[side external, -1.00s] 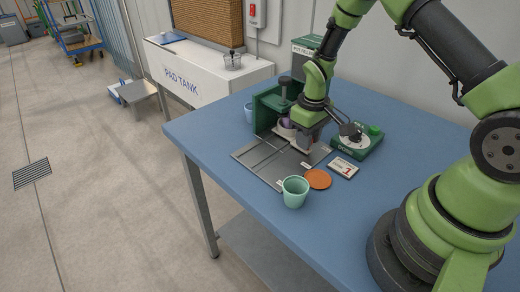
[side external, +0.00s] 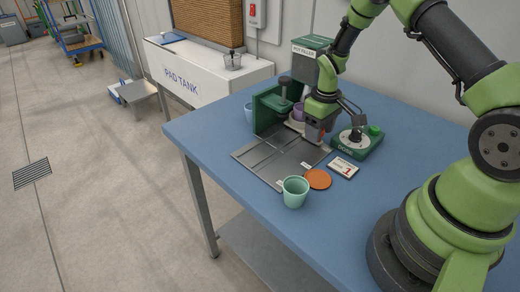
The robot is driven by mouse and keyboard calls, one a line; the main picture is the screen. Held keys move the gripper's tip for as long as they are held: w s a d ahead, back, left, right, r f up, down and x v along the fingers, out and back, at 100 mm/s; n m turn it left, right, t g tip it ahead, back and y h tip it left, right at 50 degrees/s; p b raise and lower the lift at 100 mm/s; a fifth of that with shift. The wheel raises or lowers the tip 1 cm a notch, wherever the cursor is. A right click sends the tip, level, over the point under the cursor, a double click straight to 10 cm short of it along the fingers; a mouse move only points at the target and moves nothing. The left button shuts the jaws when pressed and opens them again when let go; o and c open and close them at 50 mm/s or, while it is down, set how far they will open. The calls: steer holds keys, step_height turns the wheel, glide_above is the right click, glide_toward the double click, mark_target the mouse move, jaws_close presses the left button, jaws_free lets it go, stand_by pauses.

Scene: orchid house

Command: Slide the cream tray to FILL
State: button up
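The cream tray (side external: 295,126) is mostly hidden behind my gripper; a pale edge of it shows at the back of the grey slide plate (side external: 265,160), beside the green filler stand (side external: 267,112). A purple pot (side external: 298,112) stands on it, partly hidden. My gripper (side external: 317,138) points down at the right of the tray, close to it. I cannot tell whether its fingers touch the tray or whether they are open or shut. Small white labels (side external: 306,165) lie at the plate's right edge, too small to read; I cannot make out FILL.
A green dose dial unit (side external: 352,146) stands right of my gripper. A white card marked 1 (side external: 344,167), an orange disc (side external: 318,179) and a mint pot (side external: 295,192) are in front. A pale blue pot (side external: 248,113) stands left of the stand. The blue bench (side external: 220,135) is clear at left.

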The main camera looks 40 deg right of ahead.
steer(key=shift+r, duration=0.15)
steer(key=shift+r, duration=3.35)
steer(key=shift+a+r, duration=0.1)
steer(key=shift+r, duration=0.2)
steer(key=s+a+r+m+t, duration=0.1)
steer(key=s+a+r+t, duration=0.15)
steer(key=a+r, duration=0.4)
steer(key=s+a+r+m+t, duration=0.1)
steer(key=s+a+r, duration=0.2)
steer(key=r, duration=0.7)
steer(key=s+a+r+m+t+y, duration=0.1)
steer(key=s+a+r+t, duration=0.1)
steer(key=s, duration=0.4)
steer(key=s+a+r+m+t+y, duration=0.1)
steer(key=s+a+r, duration=0.1)
steer(key=s+a, duration=0.2)
steer(key=shift+s+a+t, duration=0.25)
steer(key=shift+s+t, duration=0.1)
steer(key=shift+s, duration=0.6)
